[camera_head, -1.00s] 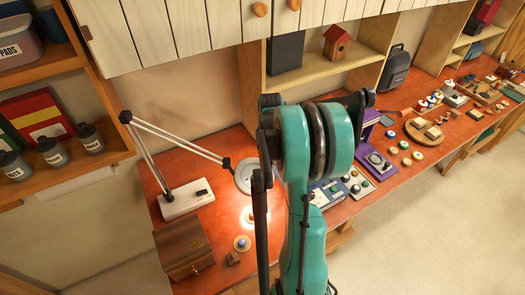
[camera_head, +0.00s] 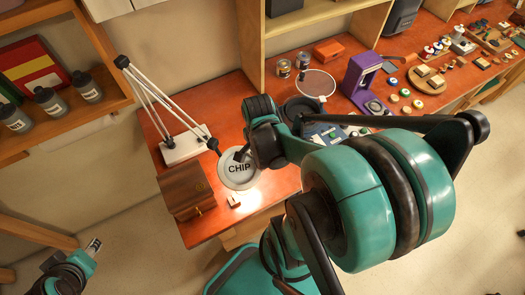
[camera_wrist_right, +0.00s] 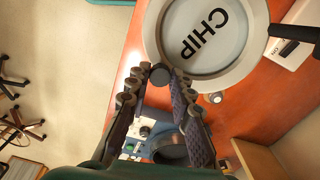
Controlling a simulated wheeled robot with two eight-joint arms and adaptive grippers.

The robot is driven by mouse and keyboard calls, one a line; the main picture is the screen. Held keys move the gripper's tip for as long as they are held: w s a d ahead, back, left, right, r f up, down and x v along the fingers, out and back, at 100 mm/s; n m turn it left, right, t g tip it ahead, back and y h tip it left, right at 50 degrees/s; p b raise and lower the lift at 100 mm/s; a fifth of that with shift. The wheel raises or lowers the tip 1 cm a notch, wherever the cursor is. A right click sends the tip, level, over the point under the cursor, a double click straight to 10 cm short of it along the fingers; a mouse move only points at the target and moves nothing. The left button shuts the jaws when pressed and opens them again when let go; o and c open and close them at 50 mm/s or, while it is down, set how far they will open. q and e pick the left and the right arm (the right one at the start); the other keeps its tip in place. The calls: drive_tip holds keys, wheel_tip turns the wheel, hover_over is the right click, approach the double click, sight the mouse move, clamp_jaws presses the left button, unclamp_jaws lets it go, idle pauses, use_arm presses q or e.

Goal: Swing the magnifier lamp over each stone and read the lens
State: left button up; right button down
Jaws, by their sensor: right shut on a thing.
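The magnifier lamp's round lens (camera_head: 239,169) reads "CHIP" in black letters. It also shows large in the right wrist view (camera_wrist_right: 204,35). The lamp's white base (camera_head: 184,148) stands on the red bench, its jointed arm reaching to the lens. My right gripper (camera_head: 246,154) is at the lens's upper edge. In the right wrist view its fingers (camera_wrist_right: 161,74) are closed on a dark round knob (camera_wrist_right: 160,74) at the lens rim. The stones are hidden behind the lens in the head view. A small round piece (camera_wrist_right: 216,97) shows beside the rim. My left gripper (camera_head: 50,262) hangs low at left, jaws unclear.
A purple stand (camera_head: 362,82), tins (camera_head: 284,68) and a round mesh disc (camera_head: 314,84) are further right. My right arm covers the bench's front.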

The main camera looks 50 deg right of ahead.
drive_tip(key=shift+a, duration=0.1)
drive_tip(key=c, duration=1.6)
unclamp_jaws()
wheel_tip(320, 180, up, 12)
drive_tip(key=shift+r, duration=0.1)
